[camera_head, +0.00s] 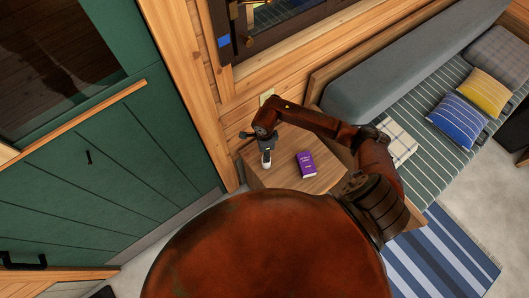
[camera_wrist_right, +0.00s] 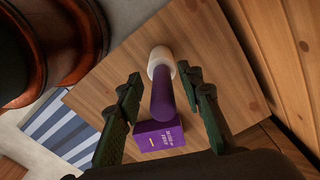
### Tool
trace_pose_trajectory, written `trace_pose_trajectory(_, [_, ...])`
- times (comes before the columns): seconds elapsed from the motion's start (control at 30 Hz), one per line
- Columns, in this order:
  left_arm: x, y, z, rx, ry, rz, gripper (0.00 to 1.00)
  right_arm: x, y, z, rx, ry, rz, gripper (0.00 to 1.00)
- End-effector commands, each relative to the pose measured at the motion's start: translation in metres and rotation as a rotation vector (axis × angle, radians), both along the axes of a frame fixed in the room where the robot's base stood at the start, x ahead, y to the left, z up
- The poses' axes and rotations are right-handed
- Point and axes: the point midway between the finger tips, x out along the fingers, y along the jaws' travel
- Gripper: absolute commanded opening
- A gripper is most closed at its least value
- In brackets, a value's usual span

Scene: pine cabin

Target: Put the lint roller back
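The lint roller has a white head (camera_head: 267,164) and a purple handle (camera_wrist_right: 163,98). It is over the small wooden table (camera_head: 330,178), but I cannot tell if it stands or lies there. My right gripper (camera_head: 267,150) reaches down at the table's left part. In the wrist view its two dark green fingers (camera_wrist_right: 168,95) are spread on either side of the purple handle, with gaps on both sides. The head view mostly hides the handle behind the gripper. My left gripper is not in view.
A purple box or book (camera_head: 306,165) with pale lettering lies on the table right of the roller; it also shows in the wrist view (camera_wrist_right: 160,138). A wooden wall backs the table. A cushioned bench (camera_head: 425,145) stands right, a striped rug (camera_head: 445,262) in front.

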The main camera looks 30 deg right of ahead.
Motion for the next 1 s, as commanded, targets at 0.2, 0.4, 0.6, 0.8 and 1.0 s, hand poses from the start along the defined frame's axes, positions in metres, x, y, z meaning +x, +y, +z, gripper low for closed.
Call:
trace_pose_trajectory(0.2, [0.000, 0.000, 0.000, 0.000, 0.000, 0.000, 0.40, 0.000, 0.000, 0.000, 0.000, 0.000, 0.000, 0.35])
trace_pose_trajectory(0.4, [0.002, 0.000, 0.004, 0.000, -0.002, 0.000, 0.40, 0.001, -0.001, 0.015, -0.001, -0.003, 0.000, 0.35])
trace_pose_trajectory(0.6, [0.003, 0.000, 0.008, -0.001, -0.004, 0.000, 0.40, 0.001, -0.001, 0.056, -0.002, -0.003, 0.003, 0.35])
trace_pose_trajectory(0.8, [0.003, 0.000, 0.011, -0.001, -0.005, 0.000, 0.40, 0.001, -0.001, 0.096, -0.001, -0.004, 0.001, 0.35])
trace_pose_trajectory(1.0, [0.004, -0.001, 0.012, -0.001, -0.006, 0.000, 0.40, 0.000, 0.000, 0.118, 0.000, 0.000, 0.000, 0.35])
